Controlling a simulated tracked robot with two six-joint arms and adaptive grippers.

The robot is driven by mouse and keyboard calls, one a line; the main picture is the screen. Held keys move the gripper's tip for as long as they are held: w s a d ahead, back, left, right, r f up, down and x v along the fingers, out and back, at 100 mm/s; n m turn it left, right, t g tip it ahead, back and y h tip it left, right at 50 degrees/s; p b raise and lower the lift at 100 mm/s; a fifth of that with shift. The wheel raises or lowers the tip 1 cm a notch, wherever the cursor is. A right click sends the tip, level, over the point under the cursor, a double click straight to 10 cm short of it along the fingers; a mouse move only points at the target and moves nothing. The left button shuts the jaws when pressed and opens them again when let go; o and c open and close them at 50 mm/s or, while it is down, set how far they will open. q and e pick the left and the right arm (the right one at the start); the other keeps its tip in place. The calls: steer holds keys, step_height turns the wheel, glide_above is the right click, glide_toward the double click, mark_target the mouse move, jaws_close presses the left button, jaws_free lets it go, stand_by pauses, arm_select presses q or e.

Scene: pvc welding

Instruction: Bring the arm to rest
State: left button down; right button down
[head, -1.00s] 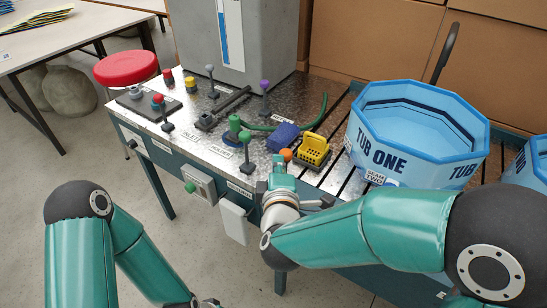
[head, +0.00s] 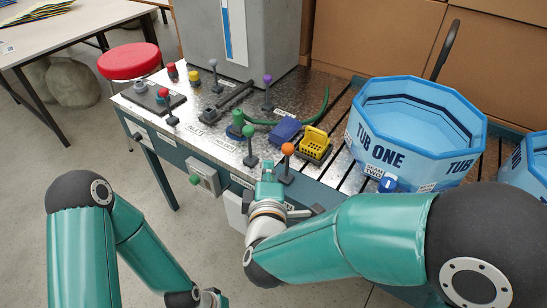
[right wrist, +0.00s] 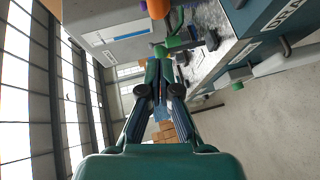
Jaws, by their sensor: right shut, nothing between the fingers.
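My right gripper (head: 268,178) is at the front edge of the metal-topped workbench (head: 215,139), just left of an upright lever with an orange knob (head: 287,149). In the right wrist view the gripper (right wrist: 160,88) has its fingers together, with nothing held between them. An orange knob and a green knob show at the top of that view, beyond the fingertips. My left arm comes down at the left of the head view, in front of the bench. Its gripper is outside the frame.
Levers with green (head: 250,132) and purple (head: 267,79) knobs stand on the bench. TUB ONE (head: 410,128) stands on the right. A red stool (head: 128,60) is beyond the left end.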

steer(key=s+r, duration=0.1)
steer(key=s, duration=0.6)
steer(key=w+d+f+m+g+y+p, duration=0.15)
steer(key=d+f+m+g, duration=0.25)
steer(key=f, duration=0.5)
steer(key=d+f+m+g+h+p, duration=0.1)
steer(key=d+f+m+g+p, duration=0.25)
steer(key=f, duration=0.55)
steer(key=s+d+f+m+g+y+p, duration=0.1)
steer(key=s+d+f+m+g, duration=0.2)
steer(key=s+f+m, duration=0.3)
steer(key=s+d+f+m+g+y+p, duration=0.1)
steer(key=s+d+f+m+g, duration=0.3)
steer(key=s, duration=0.5)
step_height(320, 180, down, 2)
steer(key=shift+d+f+m+y, duration=0.1)
steer(key=shift+d+m+y, duration=0.35)
steer(key=shift+m, duration=0.4)
steer(key=shift+g, duration=0.25)
